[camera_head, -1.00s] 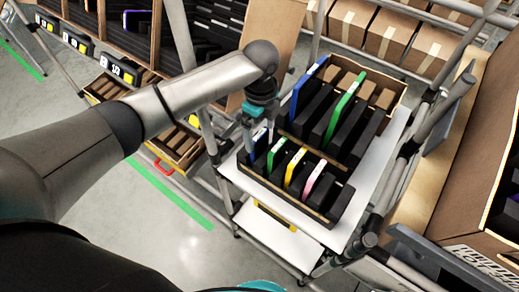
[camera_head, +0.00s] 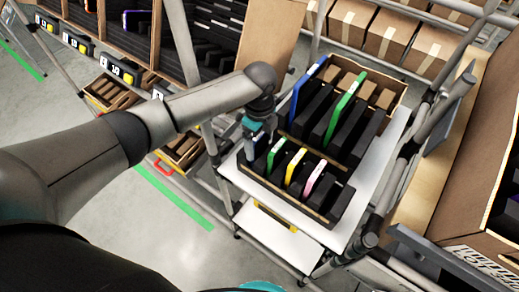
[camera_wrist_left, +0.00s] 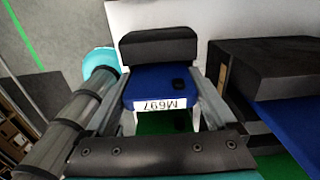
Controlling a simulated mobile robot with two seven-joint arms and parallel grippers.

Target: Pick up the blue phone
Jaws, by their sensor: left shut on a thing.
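The blue phone (camera_wrist_left: 152,82) shows in the left wrist view with a white label reading M697, upside down, and a small dark camera patch. A black block (camera_wrist_left: 172,45) lies along its far end. My left gripper (camera_wrist_left: 163,98) is shut on the phone, with one finger at each side. In the head view my left gripper (camera_head: 250,133) is at the left end of the front rack (camera_head: 290,200) and mostly hides the phone there. I cannot tell whether the phone is clear of its slot. My right gripper is not in view.
In the front rack stand green (camera_head: 277,152), yellow (camera_head: 295,165) and pink (camera_head: 315,177) phones between black blocks. A rear carton (camera_head: 398,98) holds a larger blue item (camera_head: 308,82) and a green one (camera_head: 345,98). Metal posts stand around the white shelf (camera_head: 375,165).

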